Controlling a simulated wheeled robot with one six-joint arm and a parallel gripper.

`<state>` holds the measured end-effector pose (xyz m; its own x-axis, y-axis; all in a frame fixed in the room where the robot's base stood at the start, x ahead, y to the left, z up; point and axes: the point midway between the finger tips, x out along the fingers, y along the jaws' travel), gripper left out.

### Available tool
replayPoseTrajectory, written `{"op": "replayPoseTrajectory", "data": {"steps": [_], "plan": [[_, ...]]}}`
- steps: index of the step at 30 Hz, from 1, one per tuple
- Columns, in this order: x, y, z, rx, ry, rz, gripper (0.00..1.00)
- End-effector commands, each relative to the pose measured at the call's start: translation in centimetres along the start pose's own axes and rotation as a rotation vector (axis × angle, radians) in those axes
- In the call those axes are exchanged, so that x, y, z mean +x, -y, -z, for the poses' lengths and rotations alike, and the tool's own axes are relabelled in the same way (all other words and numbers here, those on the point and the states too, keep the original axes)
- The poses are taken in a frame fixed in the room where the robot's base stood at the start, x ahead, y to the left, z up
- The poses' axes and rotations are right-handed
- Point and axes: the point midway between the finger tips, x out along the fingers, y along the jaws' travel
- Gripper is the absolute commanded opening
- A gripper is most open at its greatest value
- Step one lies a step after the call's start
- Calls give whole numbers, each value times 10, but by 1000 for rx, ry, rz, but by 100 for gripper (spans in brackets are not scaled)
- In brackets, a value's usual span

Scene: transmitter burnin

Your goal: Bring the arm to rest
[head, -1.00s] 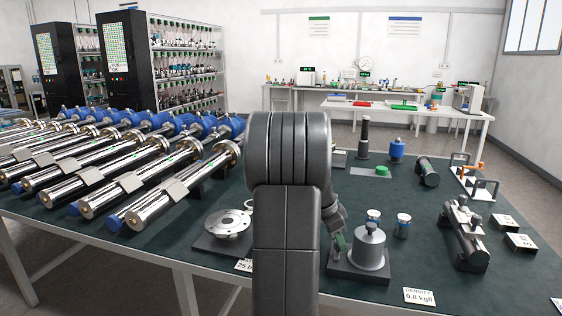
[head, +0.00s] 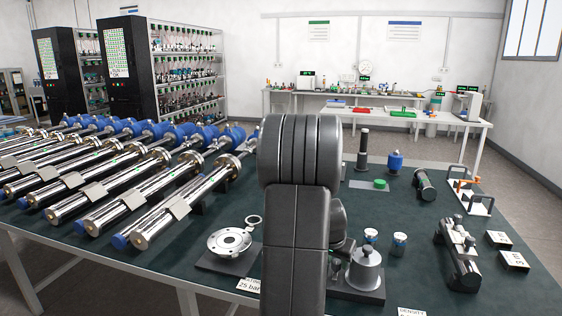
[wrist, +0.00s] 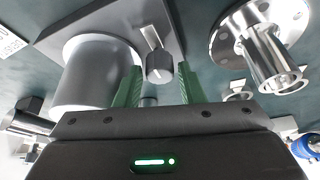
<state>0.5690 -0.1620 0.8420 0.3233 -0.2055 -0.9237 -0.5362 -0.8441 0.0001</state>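My gripper (wrist: 158,68) shows in the wrist view with two green fingers spread apart. It is open. A small grey knob (wrist: 159,66) on a dark base plate appears between the finger lines, and I cannot tell whether the fingers touch it. A large grey cylinder (wrist: 92,75) stands on the same plate, left of the fingers. In the head view my arm (head: 298,200) rises in the middle and hides the gripper. The grey cylinder (head: 366,269) on its dark base shows just right of the arm.
A metal flange (head: 230,242) on a plate lies left of my arm. Long steel tubes (head: 175,210) fill the left of the table (head: 420,215). A black-and-steel fixture (head: 458,258) stands further right.

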Motion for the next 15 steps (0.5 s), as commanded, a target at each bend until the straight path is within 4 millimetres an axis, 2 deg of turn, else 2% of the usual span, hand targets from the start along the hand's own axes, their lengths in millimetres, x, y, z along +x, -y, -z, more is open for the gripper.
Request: {"op": "replayPoseTrajectory", "data": {"steps": [1, 15], "plan": [[-5, -1, 2, -22, 3, 9, 36], [-3, -2, 1, -222, 2, 92, 36]]}}
